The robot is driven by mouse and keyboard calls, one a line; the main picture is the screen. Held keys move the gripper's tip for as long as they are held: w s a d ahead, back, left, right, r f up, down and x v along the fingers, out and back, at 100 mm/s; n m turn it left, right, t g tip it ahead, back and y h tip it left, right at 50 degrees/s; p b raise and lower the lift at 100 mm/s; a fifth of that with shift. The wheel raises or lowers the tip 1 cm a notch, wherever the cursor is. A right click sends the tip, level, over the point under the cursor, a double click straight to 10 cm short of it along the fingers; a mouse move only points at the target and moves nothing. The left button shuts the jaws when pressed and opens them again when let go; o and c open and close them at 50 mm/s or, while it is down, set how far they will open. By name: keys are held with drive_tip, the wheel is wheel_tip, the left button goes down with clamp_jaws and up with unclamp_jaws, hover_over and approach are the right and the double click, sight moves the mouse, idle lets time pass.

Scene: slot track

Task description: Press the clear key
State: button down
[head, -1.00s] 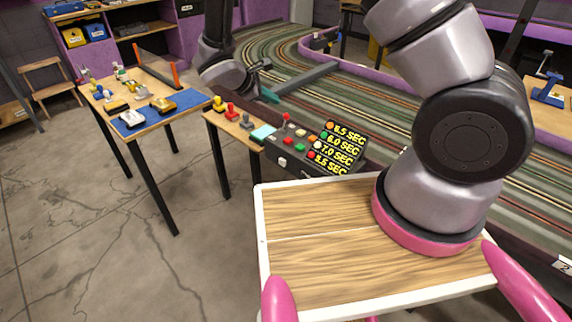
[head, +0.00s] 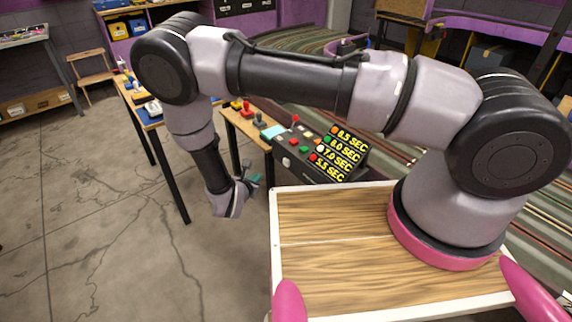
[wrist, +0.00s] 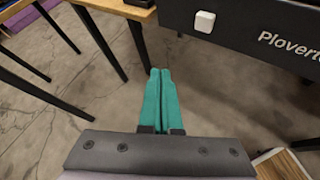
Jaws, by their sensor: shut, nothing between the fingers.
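The dark control console (head: 320,160) stands beyond the wooden deck, with yellow times on its sloped display. A white square key (wrist: 204,21) sits on its front face in the wrist view, beside the partly cut-off lettering "Plovert". The same key shows small in the head view (head: 286,162). No key label saying "clear" is legible. My gripper (wrist: 160,72) has teal fingers shut together and empty. In the head view my gripper (head: 255,180) hangs in front of the console, left of and lower than the white key, apart from it.
The console top carries a red lever (head: 295,119) and several coloured buttons. A small wooden table (head: 243,128) with levers and a light blue pad adjoins it on the left. Table legs stand near my gripper. Concrete floor (head: 90,240) in front is clear.

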drive_tip(key=shift+d, duration=0.1)
drive_tip(key=w+d, duration=0.5)
drive_tip(key=d, duration=0.2)
idle(0.4)
drive_tip(key=shift+d, duration=0.15)
idle(1.8)
drive_tip(key=shift+w+d, duration=0.25)
drive_tip(key=shift+d, duration=0.05)
drive_tip(key=shift+w+d, duration=0.3)
drive_tip(key=shift+d, duration=0.15)
idle(0.8)
drive_tip(key=shift+a, duration=0.1)
drive_tip(key=shift+s+a, duration=0.55)
drive_tip(key=shift+a, duration=0.15)
drive_tip(key=shift+s+a, duration=0.7)
drive_tip(key=shift+a, duration=0.35)
drive_tip(key=shift+s+a, duration=0.7)
drive_tip(key=shift+a, duration=0.35)
